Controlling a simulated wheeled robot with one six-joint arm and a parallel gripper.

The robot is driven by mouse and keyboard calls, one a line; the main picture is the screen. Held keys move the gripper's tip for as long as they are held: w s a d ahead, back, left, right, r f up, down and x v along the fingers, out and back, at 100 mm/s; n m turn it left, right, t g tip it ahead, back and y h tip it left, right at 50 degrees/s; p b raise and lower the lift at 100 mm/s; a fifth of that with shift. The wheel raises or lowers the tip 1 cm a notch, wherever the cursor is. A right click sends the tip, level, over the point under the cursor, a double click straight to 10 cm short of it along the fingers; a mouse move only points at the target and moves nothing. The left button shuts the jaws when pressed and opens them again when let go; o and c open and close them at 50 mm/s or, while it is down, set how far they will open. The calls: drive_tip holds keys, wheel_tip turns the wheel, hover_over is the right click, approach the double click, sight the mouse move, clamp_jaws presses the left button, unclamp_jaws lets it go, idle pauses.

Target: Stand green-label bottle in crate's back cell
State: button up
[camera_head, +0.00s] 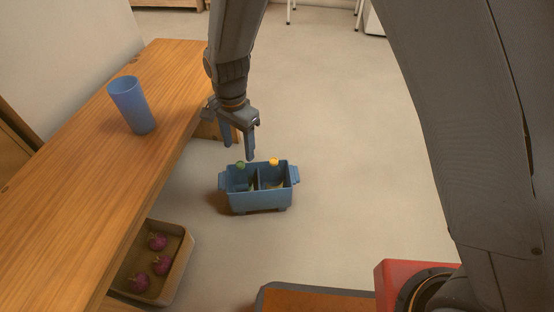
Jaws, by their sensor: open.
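The blue crate (262,199) sits on the floor, with a divider making two cells side by side in this view. A green-capped bottle (240,165) is in the left cell, its top just showing above the rim. A yellow-capped bottle (274,162) is in the right cell. The crate walls hide most of both bottles, and I cannot read their labels. My gripper (238,149) points down above the crate's left side, fingers apart and empty. It appears just above the green cap; I cannot tell the exact gap.
A wooden table (60,200) runs along the left, with a blue cup (133,106) standing on it. A tray (176,271) with several purple onions is low beside the table. A red-and-black object (408,280) is at the bottom right. Floor right of the crate is clear.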

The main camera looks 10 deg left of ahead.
drive_tip(key=s+d+r+n, duration=0.3)
drive_tip(key=s+r, duration=0.2)
drive_tip(key=r, duration=0.3)
drive_tip(key=s+d+r+n, duration=0.3)
drive_tip(key=s+r, duration=0.2)
drive_tip(key=r, duration=0.3)
drive_tip(key=s+d+r+n+y, duration=0.1)
drive_tip(key=s+d+r+n, duration=0.5)
drive_tip(key=s+d, duration=0.3)
drive_tip(key=s+n, duration=0.1)
drive_tip(key=s, duration=0.2)
drive_tip(key=shift+s+d+n, duration=0.25)
drive_tip(key=shift+s+n, duration=0.05)
drive_tip(key=shift+s, duration=0.1)
drive_tip(key=shift+r, duration=0.2)
drive_tip(key=shift+r+y+p, duration=0.3)
drive_tip(key=shift+r+p, duration=0.3)
drive_tip(key=shift+p, duration=0.1)
drive_tip(key=shift+r+m+p, duration=0.3)
drive_tip(key=shift+r+m, duration=0.05)
drive_tip(key=shift+m, duration=0.05)
